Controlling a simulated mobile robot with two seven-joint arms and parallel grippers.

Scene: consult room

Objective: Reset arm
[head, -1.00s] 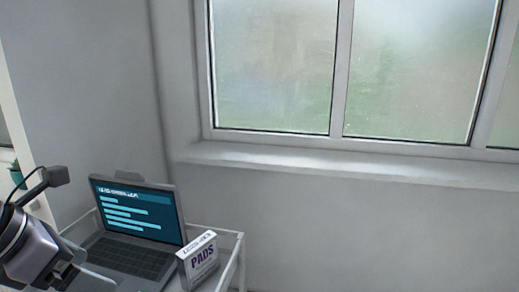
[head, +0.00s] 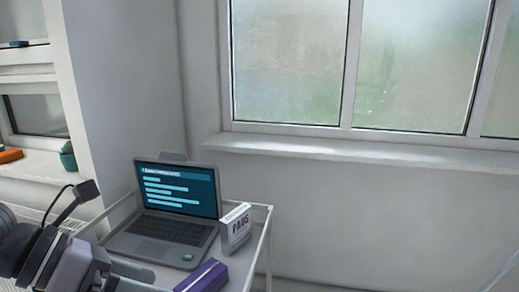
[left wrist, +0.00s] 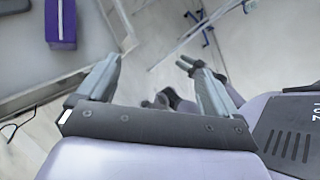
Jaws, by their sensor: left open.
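My left arm shows at the lower left of the head view, beside the near left side of a cart (head: 262,240). In the left wrist view my left gripper (left wrist: 152,64) is open, with its two fingers well apart and nothing between them. Below the fingers the floor shows, with the cart's edge to the left. A purple box (head: 203,276) lies on the cart, and it also shows in the left wrist view (left wrist: 60,22), left of the fingers and apart from them. My right gripper is not in the head view.
An open laptop (head: 178,200) stands on the cart with a green item (head: 188,257) on its near edge. A white pads box (head: 236,230) stands upright beside it. A green pot (head: 68,158) and an orange item (head: 10,156) sit on the left window sill. Floor right of the cart looks clear.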

